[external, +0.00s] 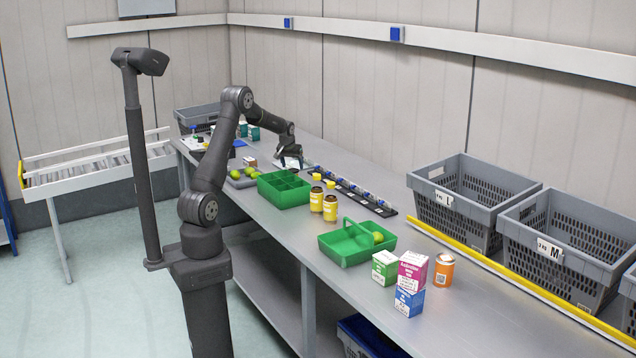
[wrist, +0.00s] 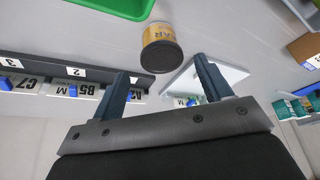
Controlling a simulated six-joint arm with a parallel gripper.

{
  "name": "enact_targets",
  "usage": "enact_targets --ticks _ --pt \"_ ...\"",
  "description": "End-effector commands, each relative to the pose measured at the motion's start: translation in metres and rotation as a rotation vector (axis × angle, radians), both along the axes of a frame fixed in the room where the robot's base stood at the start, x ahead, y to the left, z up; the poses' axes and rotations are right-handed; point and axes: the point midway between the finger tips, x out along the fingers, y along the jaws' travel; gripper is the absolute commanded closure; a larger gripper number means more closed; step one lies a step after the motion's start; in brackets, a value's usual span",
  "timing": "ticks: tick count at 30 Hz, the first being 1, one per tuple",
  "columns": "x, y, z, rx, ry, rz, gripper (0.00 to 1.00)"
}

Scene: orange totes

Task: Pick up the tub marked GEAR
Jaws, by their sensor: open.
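In the wrist view, a tub (wrist: 162,45) with a yellow-gold label and a dark round end lies ahead of the fingers. Only the letters "AR" of its marking can be read. My gripper (wrist: 163,80) is open and empty, its two dark fingers wide apart, with the tub just beyond the gap. In the external view, my gripper (external: 290,160) is low over the far part of the bench, behind the green divided box. I cannot tell which thing there is this tub.
A green divided box (external: 284,188) and a green handled tray (external: 356,243) stand on the bench. A dark rack (external: 385,209) with blue-ended items runs behind them. Several small cartons (external: 411,272) stand at the front. Grey crates (external: 465,188) line the right. In the wrist view, a white plate (wrist: 190,82) lies by the right finger.

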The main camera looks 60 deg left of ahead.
Motion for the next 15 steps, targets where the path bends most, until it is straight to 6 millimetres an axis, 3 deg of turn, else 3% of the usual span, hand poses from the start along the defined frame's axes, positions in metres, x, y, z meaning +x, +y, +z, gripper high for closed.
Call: enact_targets --ticks 8,15 --pt "0.004 0.004 -0.016 0.000 0.000 0.000 0.29" --pt "0.011 0.013 -0.048 0.000 0.000 0.000 0.29"
